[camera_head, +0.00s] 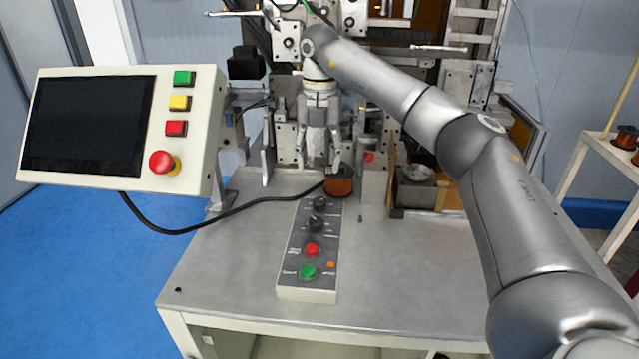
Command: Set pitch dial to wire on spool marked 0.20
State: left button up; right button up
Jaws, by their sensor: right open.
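A grey control box (306,287) lies on the table, with two dark knobs, a red button and a green button. The upper knob (320,203) and the lower knob (317,223) carry labels too small to read, so I cannot tell which is the pitch dial or its setting. A spool of copper-coloured wire (340,187) stands just behind the box; no marking on it is readable. My right gripper (318,163) points down, open, just above and behind the upper knob and close to the spool. My left gripper is not in view.
A tilted panel with a dark screen (88,125) and coloured buttons stands at left. The winder's metal frame rises behind my gripper. A black cable (190,230) crosses the table (420,285), whose front right is clear. Another spool (625,137) sits on a shelf at right.

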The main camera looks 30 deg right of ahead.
aim_at(320, 201)
jog(key=shift+s+a+f, duration=0.4)
jog(key=shift+s+f, duration=0.4)
jog(key=shift+s, duration=0.05)
notch_tip(320, 201, down, 3)
jog(key=shift+f+p, duration=0.15)
jog(key=shift+p, duration=0.3)
jog(key=f, duration=0.3)
jog(key=shift+w+d, duration=0.2)
jog(key=shift+w, duration=0.05)
jog(key=shift+a+f+p, duration=0.1)
jog(key=shift+f+p, duration=0.25)
jog(key=shift+f, duration=0.5)
jog(key=shift+c, duration=1.1)
jog(key=c, duration=0.8)
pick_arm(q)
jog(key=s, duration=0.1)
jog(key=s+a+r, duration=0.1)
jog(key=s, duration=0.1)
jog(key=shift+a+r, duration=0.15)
pick_arm(e)
jog(key=shift+c, duration=0.2)
